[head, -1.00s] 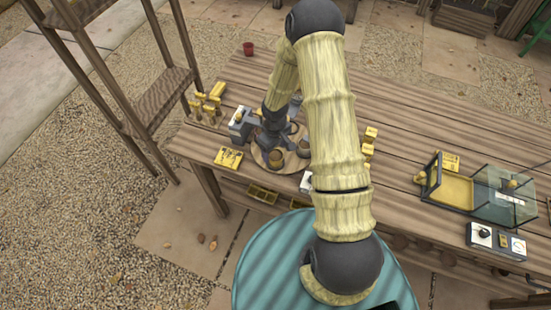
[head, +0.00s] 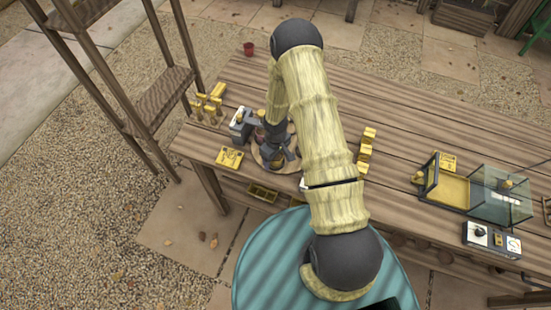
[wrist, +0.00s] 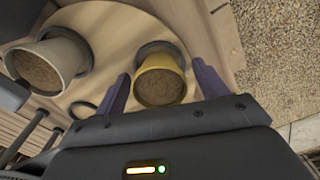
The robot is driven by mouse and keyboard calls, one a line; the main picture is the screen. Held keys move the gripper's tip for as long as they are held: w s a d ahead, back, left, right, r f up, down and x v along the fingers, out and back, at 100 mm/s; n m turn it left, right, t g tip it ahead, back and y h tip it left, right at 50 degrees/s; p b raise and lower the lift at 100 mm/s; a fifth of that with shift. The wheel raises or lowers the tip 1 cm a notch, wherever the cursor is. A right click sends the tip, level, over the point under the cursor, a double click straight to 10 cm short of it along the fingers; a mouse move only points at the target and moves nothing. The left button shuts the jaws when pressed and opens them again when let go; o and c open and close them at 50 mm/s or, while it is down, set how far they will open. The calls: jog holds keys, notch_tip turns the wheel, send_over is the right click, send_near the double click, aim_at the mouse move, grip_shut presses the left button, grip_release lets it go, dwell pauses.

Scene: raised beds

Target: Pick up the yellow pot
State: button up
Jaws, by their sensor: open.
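The yellow pot (wrist: 160,82), filled with brown soil, sits on a round pale wooden disc (wrist: 120,20) in the wrist view. My gripper (wrist: 161,70) is open, with one dark finger on each side of the pot; I cannot tell whether either finger touches it. A grey-beige pot (wrist: 45,65), also with soil, stands to its left on the same disc. In the head view my gripper (head: 277,158) is over the disc and hides most of what stands there, including the yellow pot.
On the wooden bench (head: 330,100), a grey device (head: 241,122) stands left of my gripper and a yellow card (head: 229,157) lies nearer. Yellow blocks (head: 365,148) stand to the right. A glass case (head: 502,192) and control box (head: 491,238) are farther right. A shelf rack (head: 160,95) stands left.

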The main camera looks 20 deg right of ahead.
jog(key=c, duration=1)
jog(key=shift+r, duration=0.1)
notch_tip(320, 180, up, 10)
jog(key=shift+f+b, duration=0.1)
jog(key=shift+b, duration=0.95)
